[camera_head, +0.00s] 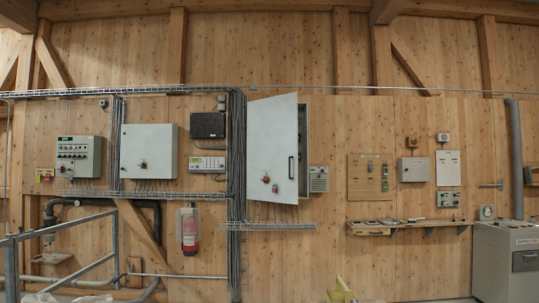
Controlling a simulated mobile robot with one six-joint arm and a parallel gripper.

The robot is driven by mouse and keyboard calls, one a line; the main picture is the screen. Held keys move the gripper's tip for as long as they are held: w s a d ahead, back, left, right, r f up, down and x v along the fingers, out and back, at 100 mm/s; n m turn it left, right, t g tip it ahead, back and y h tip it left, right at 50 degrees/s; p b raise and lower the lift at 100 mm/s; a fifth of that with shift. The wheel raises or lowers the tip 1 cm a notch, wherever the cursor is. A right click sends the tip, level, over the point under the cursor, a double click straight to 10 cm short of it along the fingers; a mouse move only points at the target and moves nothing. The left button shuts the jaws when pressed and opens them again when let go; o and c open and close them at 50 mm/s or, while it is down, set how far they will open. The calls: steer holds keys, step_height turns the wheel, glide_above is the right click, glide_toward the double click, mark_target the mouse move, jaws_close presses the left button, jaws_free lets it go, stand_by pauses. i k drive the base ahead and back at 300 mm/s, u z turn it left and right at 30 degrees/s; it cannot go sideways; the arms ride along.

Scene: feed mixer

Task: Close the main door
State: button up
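The likely main door is the large light-grey cabinet door (272,142) near the middle of the wooden wall. It stands partly open, swung out from a dark cabinet interior (302,150) that shows at its right edge. A dark handle (291,167) sits near the door's right edge, and a red knob (266,179) is low on its face. The hinge side appears to be on the left, by the vertical cable bundle.
A shut grey cabinet (148,145) and a control box (79,156) hang to the left. A metal railing (70,265) stands at the lower left. A narrow shelf (408,226) juts from the wall at right, and a grey machine (505,262) stands at the far right.

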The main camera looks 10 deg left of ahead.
mark_target(272, 122)
steer(key=u, duration=0.8)
steer(key=i, duration=4.15)
